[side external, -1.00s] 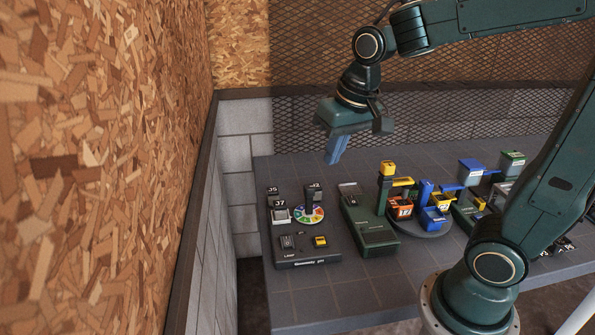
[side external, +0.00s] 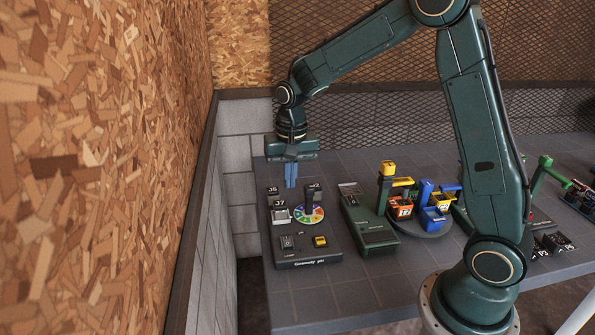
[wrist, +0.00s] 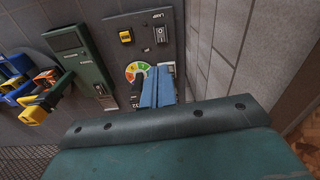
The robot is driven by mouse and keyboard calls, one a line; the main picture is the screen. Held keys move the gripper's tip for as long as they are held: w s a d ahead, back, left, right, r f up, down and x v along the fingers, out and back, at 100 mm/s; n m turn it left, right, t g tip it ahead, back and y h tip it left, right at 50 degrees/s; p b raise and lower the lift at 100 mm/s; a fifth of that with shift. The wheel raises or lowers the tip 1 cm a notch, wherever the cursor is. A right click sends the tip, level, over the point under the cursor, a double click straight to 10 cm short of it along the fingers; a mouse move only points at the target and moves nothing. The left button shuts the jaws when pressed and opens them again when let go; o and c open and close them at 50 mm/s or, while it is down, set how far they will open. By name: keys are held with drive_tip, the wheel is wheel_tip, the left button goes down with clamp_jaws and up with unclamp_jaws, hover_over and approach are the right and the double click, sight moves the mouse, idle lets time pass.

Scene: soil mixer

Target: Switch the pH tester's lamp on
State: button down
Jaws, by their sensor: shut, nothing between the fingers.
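The pH tester (side external: 302,243) is a dark grey panel at the left of the table. It carries a colour wheel, a yellow button (side external: 320,241) and a dark rocker switch (side external: 287,243) beside the word LAMP. In the wrist view the lamp switch (wrist: 160,34) is at the top right of the panel, beyond the fingers. My gripper (side external: 291,186) has blue fingers, shut and empty, pointing down above the back part of the tester, behind the colour wheel (side external: 308,214). In the wrist view the fingers (wrist: 157,72) cover part of the panel. Whether the lamp is lit cannot be told.
A dark green device (side external: 368,226) stands right of the tester. Beyond it are a carousel with orange, blue and yellow bins (side external: 433,217). Small blocks numbered 35 and 37 (side external: 280,204) sit at the tester's back left. A block wall (side external: 236,160) stands close on the left.

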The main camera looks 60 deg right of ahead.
sight(287, 238)
drive_tip(key=shift+m+g, duration=0.3)
drive_tip(key=shift+m, duration=0.2)
drive_tip(key=f, duration=0.1)
drive_tip(key=w+f, duration=0.2)
drive_tip(key=f, duration=0.1)
drive_tip(key=shift+d, duration=0.35)
drive_tip(key=shift+f, duration=0.15)
wheel_tip(287, 238, down, 14)
drive_tip(key=shift+r, duration=0.15)
idle(0.5)
